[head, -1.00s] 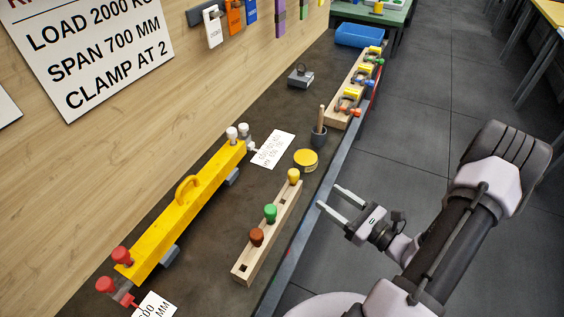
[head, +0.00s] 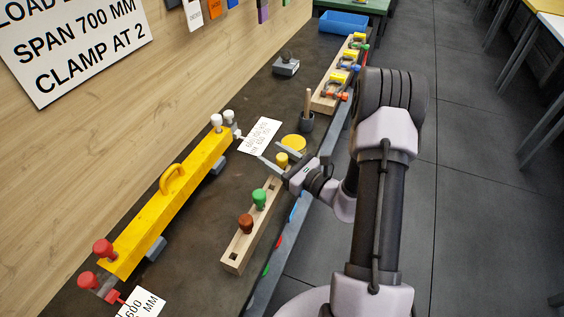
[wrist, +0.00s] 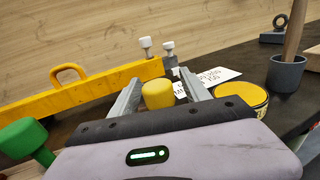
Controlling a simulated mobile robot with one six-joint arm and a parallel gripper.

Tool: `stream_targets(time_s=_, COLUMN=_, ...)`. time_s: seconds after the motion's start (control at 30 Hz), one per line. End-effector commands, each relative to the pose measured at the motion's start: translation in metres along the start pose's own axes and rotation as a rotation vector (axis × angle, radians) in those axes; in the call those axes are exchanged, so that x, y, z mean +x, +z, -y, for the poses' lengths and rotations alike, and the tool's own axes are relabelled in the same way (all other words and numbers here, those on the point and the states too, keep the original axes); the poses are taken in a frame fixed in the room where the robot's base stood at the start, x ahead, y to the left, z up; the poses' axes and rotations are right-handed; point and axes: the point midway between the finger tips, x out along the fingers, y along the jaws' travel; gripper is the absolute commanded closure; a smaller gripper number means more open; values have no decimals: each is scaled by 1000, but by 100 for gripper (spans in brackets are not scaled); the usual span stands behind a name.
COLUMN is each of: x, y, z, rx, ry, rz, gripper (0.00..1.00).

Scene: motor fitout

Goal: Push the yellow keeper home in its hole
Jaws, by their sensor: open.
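The yellow keeper (head: 282,160) stands at the far end of a wooden block (head: 240,262); its lower part and hole are hidden by my gripper. My gripper (head: 284,154) is open over that end of the block. In the wrist view my gripper (wrist: 158,80) has one finger on each side of the yellow keeper (wrist: 158,95), with no clear contact. I cannot tell how deep the keeper sits.
A green keeper (head: 259,198) and a brown keeper (head: 246,223) stand in the same block. A yellow beam (head: 150,224) with red and white knobs lies to the left. A yellow tin (head: 294,141), a grey cup (head: 307,122) and a white card (head: 260,136) are close beyond my gripper.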

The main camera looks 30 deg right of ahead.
Motion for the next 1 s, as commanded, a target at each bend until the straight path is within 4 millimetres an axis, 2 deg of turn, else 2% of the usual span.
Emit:
stream_targets(time_s=0.03, x=0, y=0, z=0, rx=0, ry=0, rz=0, gripper=45)
stream_targets(time_s=0.3, x=0, y=0, z=0, rx=0, ry=0, rz=0, gripper=98)
stream_targets(time_s=0.33, x=0, y=0, z=0, rx=0, ry=0, rz=0, gripper=100)
stream_targets(time_s=0.6, x=0, y=4, z=0, rx=-1, ry=0, rz=0, gripper=100)
stream_targets(time_s=0.67, x=0, y=16, z=0, rx=-3, ry=0, rz=1, gripper=100)
stream_targets(time_s=0.8, x=0, y=58, z=0, rx=-4, ry=0, rz=2, gripper=100)
stream_targets(time_s=0.9, x=-1, y=82, z=0, rx=-2, ry=-1, rz=2, gripper=100)
stream_targets(time_s=1.0, x=0, y=96, z=0, rx=-2, ry=0, rz=1, gripper=100)
